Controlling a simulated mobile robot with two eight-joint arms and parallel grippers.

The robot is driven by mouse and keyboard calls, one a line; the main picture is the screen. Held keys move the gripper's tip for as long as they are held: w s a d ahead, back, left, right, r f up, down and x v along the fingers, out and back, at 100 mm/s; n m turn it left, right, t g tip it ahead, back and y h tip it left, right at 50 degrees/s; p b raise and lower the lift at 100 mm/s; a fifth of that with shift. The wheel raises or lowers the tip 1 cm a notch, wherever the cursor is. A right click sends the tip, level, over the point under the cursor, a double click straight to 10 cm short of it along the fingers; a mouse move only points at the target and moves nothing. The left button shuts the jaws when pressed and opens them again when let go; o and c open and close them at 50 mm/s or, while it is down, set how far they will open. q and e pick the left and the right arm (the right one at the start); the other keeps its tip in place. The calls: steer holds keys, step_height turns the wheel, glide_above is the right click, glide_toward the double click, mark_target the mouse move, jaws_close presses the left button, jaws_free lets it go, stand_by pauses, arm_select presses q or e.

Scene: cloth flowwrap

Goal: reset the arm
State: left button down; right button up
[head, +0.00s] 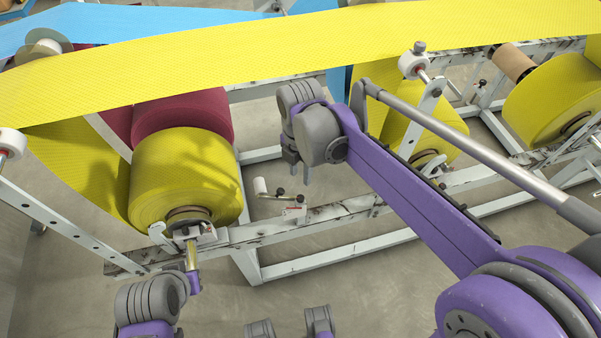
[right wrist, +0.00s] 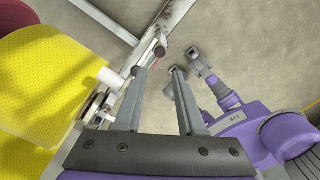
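My right arm (head: 400,185) comes in from the right, purple with a grey wrist. My right gripper (head: 297,168) hangs below that wrist, above the steel frame. In the right wrist view its two grey fingers (right wrist: 168,62) stand apart, with nothing held between them; a small clamp on the frame shows beyond the tips. My left arm (head: 150,303) shows at the bottom left, close to the shaft end of the near yellow roll (head: 185,172). Its fingers cannot be made out, so I cannot tell their state or whether they touch the shaft.
A wide yellow web (head: 300,50) crosses above the rolls. A dark red roll (head: 185,118) sits behind the near yellow roll. The light steel frame (head: 330,262) runs below my right gripper. More yellow rolls (head: 555,95) stand at the right. Bare floor lies in front.

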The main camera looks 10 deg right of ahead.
stand_by(0.3)
steer(key=s+d+r+m+t+p, duration=0.2)
steer(key=s+m, duration=0.5)
steer(key=m, duration=0.5)
steer(key=s+d+r+m+t+p, duration=0.1)
steer(key=s+d+m+t+p, duration=0.2)
steer(key=m, duration=1)
steer(key=s+d+p, duration=0.2)
steer(key=s+p, duration=0.1)
steer(key=s, duration=0.2)
steer(key=shift+d+r, duration=0.25)
steer(key=shift+r, duration=0.15)
